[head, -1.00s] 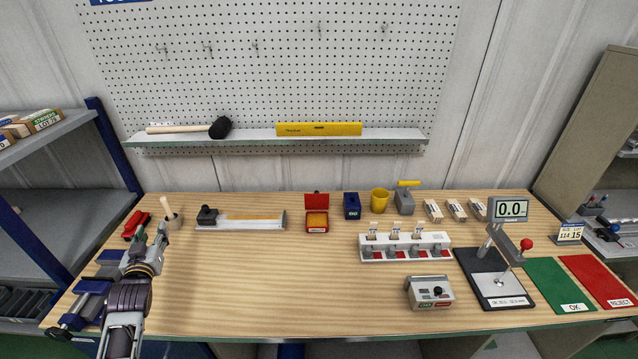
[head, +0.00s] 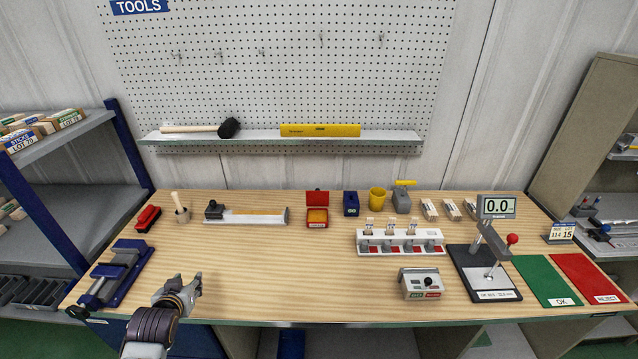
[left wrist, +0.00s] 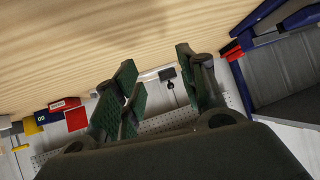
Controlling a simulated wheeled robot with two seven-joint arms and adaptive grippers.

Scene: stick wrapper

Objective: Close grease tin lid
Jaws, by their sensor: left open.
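The grease tin (head: 317,216) is a small red box at the back middle of the bench, with an orange-yellow filling showing. Its red lid (head: 317,198) stands up open at the back edge. The lid also shows as a red patch in the left wrist view (left wrist: 76,118), at the left. My left gripper (head: 192,286) is over the front left of the bench, well to the left of and in front of the tin. Its jaws are open and empty, with the fingers apart in the left wrist view (left wrist: 160,92). My right gripper is out of view.
A blue box (head: 351,204) and a yellow cup (head: 377,198) stand right of the tin. A grey tray with a rail (head: 245,215) lies left of it. A blue vise (head: 115,275) is at the left edge. The middle front of the bench is clear.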

